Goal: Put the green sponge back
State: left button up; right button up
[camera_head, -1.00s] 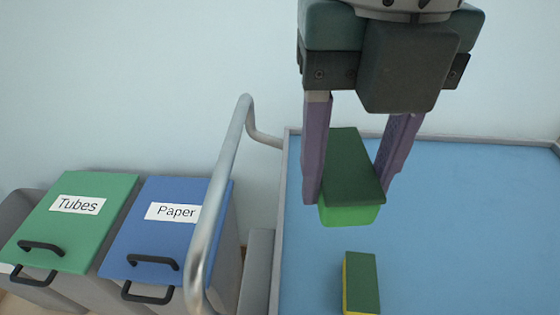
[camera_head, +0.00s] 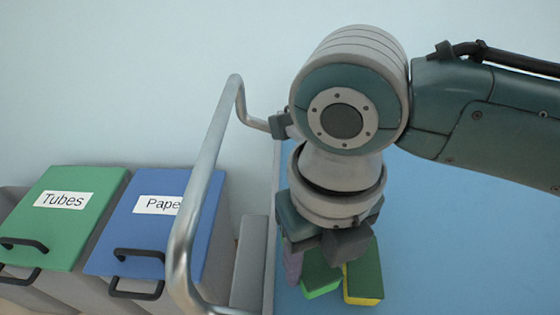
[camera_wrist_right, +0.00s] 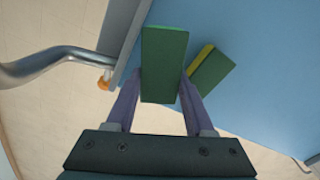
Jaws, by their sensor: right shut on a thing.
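The green sponge (camera_head: 320,279), bright green with a dark green top, is low over the blue cart top, partly hidden by my right gripper. My right gripper (camera_head: 305,268) is shut on it. In the right wrist view the sponge (camera_wrist_right: 164,62) sits between the two purple fingers of the right gripper (camera_wrist_right: 162,88). I cannot tell whether the sponge touches the surface. A yellow sponge with a dark green top (camera_head: 364,272) lies just to its right; it also shows in the right wrist view (camera_wrist_right: 211,72). My left gripper is not in view.
The blue cart top (camera_head: 450,240) has free room to the right. A metal handle rail (camera_head: 205,180) rises at its left edge. Beyond it stand a green bin lid labelled Tubes (camera_head: 75,225) and a blue bin lid labelled Paper (camera_head: 150,235).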

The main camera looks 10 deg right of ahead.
aim_at(313, 277)
jog(key=shift+f+b, duration=0.45)
jog(key=shift+f, duration=1.5)
jog(key=shift+f, duration=0.15)
jog(key=o, duration=0.9)
